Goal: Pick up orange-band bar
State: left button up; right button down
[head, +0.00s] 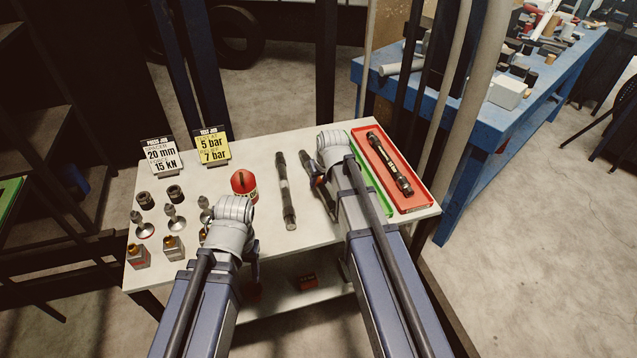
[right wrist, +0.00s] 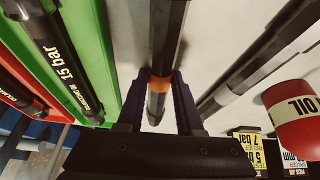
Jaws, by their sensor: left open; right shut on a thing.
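The orange-band bar (right wrist: 161,84) is a dark bar with an orange ring, seen in the right wrist view. My right gripper (right wrist: 158,100) is shut on it, with one finger on each side close to the orange band. I cannot tell whether the bar is clear of the table. My left gripper (head: 256,268) is open at the table's front side, partly hidden by its own wrist.
A second dark bar (head: 286,190) lies left of the held one. A green tray (right wrist: 93,48) and a red tray (head: 410,203), each with a bar, lie to the right. A red oil can (head: 244,185), small fittings and two sign cards (head: 212,146) stand on the white table (head: 262,145).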

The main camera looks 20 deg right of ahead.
aim_at(319, 181)
pick_arm(q)
notch_tip(319, 181, up, 10)
jog(key=p, duration=1)
pick_arm(e)
notch_tip(319, 181, up, 10)
pick_arm(q)
jog(key=shift+c, duration=0.5)
jog(key=shift+r, duration=0.15)
jog(key=shift+c, duration=0.3)
pick_arm(e)
jog(key=shift+r, duration=0.15)
